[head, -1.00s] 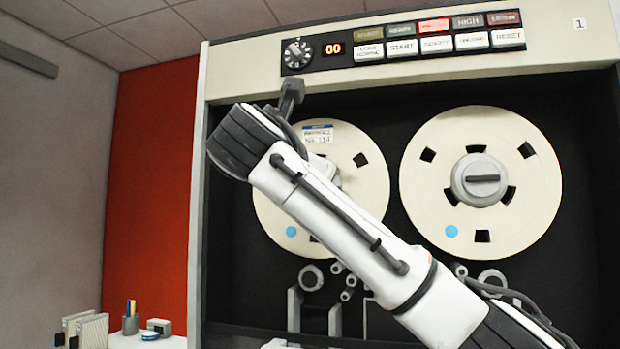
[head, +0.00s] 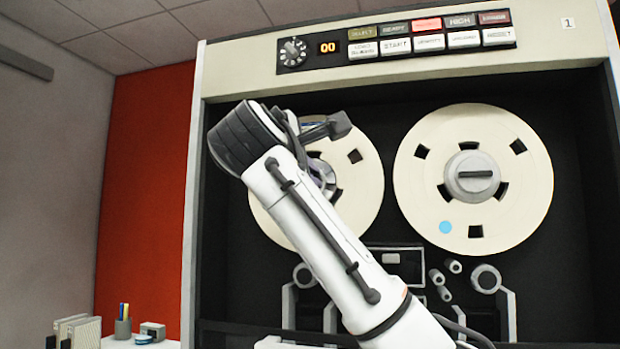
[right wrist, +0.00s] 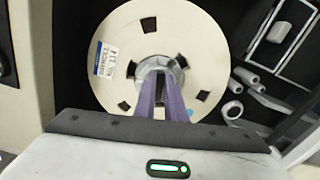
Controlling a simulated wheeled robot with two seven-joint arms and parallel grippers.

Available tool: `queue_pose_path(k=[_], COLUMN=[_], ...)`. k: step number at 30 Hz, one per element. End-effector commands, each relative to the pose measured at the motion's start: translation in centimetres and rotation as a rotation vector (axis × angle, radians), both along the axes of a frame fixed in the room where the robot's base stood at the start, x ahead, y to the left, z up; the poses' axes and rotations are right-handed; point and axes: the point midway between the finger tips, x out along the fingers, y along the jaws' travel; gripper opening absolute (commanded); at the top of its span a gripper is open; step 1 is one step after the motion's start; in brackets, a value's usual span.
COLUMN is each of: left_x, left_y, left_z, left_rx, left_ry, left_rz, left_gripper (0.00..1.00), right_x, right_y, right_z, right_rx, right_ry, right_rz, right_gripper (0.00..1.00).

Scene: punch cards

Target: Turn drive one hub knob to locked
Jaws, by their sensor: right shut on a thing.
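The tape drive's left reel (head: 365,185) is a cream disc with dark slots. Its grey hub knob shows in the right wrist view (right wrist: 163,68) at the reel's centre. My right gripper (right wrist: 163,88) has its purple fingers at this hub, shut on the knob's grip. The fingers hide most of that grip, so its exact angle cannot be told. In the head view my right arm covers much of this reel and its hub. The right reel (head: 520,180) has its own grey hub knob (head: 472,190), its dark bar level. My left gripper is out of view.
A panel above the reels carries a dial (head: 293,51), an orange "00" display (head: 330,47) and rows of labelled buttons (head: 396,46). Tape rollers (head: 486,278) stand below the reels. A pen cup (head: 123,328) is at lower left by a red wall.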

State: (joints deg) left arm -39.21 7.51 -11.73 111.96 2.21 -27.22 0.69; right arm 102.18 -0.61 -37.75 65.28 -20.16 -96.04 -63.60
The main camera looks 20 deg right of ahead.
Motion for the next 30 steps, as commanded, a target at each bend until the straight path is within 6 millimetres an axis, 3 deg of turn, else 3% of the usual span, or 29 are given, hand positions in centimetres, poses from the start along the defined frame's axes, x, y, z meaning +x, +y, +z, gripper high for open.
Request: queue_pose_path(k=[12,29,30], left_x=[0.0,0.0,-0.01], left_y=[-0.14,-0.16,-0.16], left_z=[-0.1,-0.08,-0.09], left_rx=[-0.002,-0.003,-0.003], left_ry=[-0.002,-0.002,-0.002], left_rz=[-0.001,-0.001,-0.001], left_gripper=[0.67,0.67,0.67], right_x=[-0.01,0.0,0.0], right_y=[0.01,0.03,0.03], right_z=[-0.41,-0.43,-0.44], right_rx=[0.155,0.175,0.175], right_ry=[-0.101,-0.114,-0.114], right_rz=[-0.001,-0.001,-0.001], right_gripper=[0.0,0.0,0.17])
